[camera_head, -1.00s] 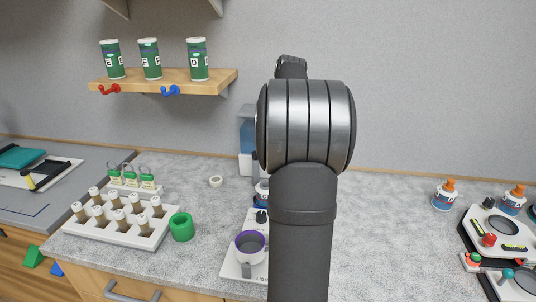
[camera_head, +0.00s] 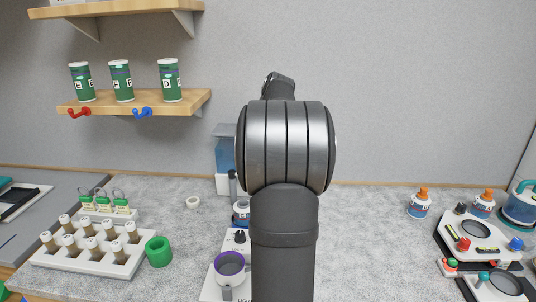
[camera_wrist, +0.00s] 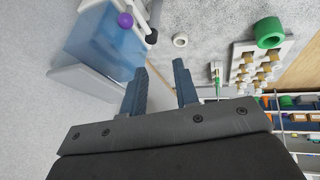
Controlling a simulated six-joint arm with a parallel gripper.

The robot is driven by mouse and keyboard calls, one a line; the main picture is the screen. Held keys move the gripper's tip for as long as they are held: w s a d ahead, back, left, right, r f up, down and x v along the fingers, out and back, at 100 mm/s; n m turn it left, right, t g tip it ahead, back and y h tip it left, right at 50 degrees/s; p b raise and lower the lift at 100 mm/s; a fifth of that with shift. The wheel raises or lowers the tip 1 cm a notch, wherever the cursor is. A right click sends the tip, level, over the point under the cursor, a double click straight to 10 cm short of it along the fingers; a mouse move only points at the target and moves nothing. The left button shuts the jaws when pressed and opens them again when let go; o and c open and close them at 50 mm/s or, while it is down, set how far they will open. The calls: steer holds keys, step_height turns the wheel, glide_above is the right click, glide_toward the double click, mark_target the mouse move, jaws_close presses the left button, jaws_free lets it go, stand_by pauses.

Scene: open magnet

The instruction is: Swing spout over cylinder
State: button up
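A blue-walled tank (camera_head: 225,155) stands at the back, partly hidden behind my arm. In the wrist view the tank (camera_wrist: 108,42) is at upper left, with a purple ball (camera_wrist: 125,20) and grey-white rods (camera_wrist: 146,22) at its side. I cannot tell which rod is the spout. No measuring cylinder can be made out clearly. My gripper (camera_wrist: 160,88) is open, its two dark fingers apart with nothing between them. The left finger appears close to the tank's lower right edge; I cannot tell whether it touches. In the head view my gripper is hidden behind my arm.
A purple-rimmed cup (camera_head: 229,264) sits on a white base in front of the tank. A white ring (camera_head: 193,202), green ring (camera_head: 159,251) and vial rack (camera_head: 88,258) lie left. Bottles (camera_head: 419,204) stand right. A shelf (camera_head: 190,103) holds green canisters. The counter right of my arm has free room.

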step_height(320, 180, down, 3)
steer(key=shift+m+g+y, duration=0.5)
steer(key=shift+m+y, duration=0.7)
jaws_close()
steer(key=w+d+f+m+t+y, duration=0.4)
steer(key=d+f+m+t+y, duration=0.3)
steer(key=m, duration=1.1)
steer(key=shift+d+f+y, duration=1)
steer(key=shift+d, duration=1.15)
steer(key=shift+w, duration=0.1)
